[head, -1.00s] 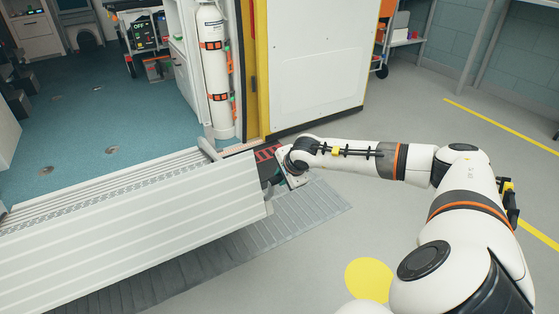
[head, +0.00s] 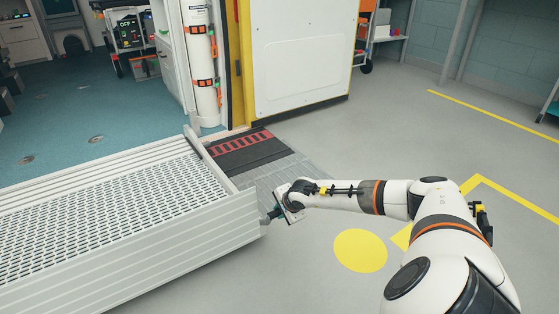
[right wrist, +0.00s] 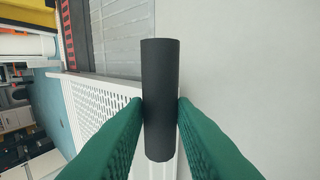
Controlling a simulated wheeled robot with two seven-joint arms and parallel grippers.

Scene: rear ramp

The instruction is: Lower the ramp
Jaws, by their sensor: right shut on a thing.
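The ramp (head: 110,205) is a pale metal panel with a perforated top and a ribbed outer face. It slopes out from the vehicle's rear opening on the left of the head view, its outer end above the floor. In the right wrist view its perforated surface (right wrist: 88,108) lies behind the fingers. My right gripper (head: 272,215) is at the ramp's outer right corner. In the right wrist view its green fingers (right wrist: 160,115) are shut on a black cylindrical handle (right wrist: 160,75). In the head view the handle is mostly hidden. My left gripper is not in view.
A black and red threshold strip (head: 240,145) and a grey ribbed floor plate (head: 300,170) lie beside the ramp. The open white door (head: 300,60) stands behind. A yellow disc (head: 360,250) marks clear grey floor near my right arm.

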